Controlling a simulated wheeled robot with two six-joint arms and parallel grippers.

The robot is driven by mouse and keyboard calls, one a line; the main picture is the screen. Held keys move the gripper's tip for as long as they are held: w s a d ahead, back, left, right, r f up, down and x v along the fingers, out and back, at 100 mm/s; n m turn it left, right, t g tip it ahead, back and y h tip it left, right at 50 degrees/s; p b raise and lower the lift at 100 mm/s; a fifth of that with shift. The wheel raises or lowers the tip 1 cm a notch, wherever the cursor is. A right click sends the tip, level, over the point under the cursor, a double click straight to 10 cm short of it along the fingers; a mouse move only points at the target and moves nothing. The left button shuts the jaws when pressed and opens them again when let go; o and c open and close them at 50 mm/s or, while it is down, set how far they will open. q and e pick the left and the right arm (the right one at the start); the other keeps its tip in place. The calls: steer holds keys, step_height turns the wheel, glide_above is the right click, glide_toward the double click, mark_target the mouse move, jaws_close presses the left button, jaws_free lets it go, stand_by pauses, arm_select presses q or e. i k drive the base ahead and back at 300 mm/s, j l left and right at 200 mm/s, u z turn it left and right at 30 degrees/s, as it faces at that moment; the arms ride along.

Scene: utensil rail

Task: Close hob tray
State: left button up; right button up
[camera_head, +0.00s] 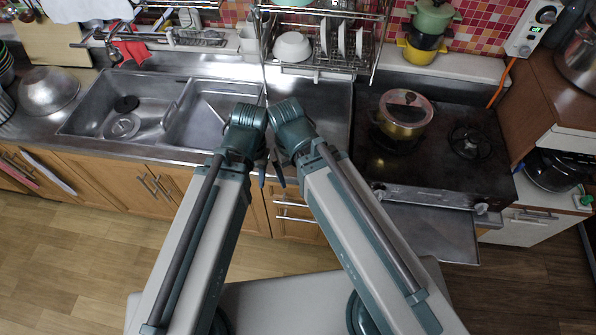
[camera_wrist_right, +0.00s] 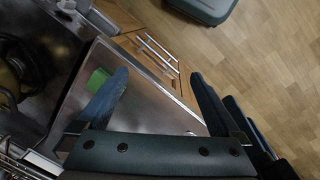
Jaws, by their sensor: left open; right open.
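The hob tray (camera_head: 430,232) is a flat grey metal tray that sticks out from under the front of the black hob (camera_head: 440,150). My left gripper (camera_head: 264,172) is near the counter's front edge, left of the hob and well apart from the tray. It is open and small in view. My right gripper (camera_wrist_right: 158,100) is open and empty, its two fingers spread over the metal counter and its front edge. In the head view it is mostly hidden by its wrist.
A lidded pot (camera_head: 404,114) stands on the hob's left burner. A sink (camera_head: 130,110) lies left of my arms, with a dish rack (camera_head: 320,45) behind. Drawers (camera_head: 292,212) with bar handles are below the counter. The floor in front of the cabinets is clear.

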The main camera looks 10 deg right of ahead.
mark_target(449, 235)
steer(key=z, duration=2.2)
steer(key=k+l, duration=0.35)
steer(key=l, duration=0.15)
steer(key=k+l, duration=0.35)
steer(key=k+l+z, duration=0.1)
steer(key=k+l, duration=0.25)
steer(key=l, duration=0.25)
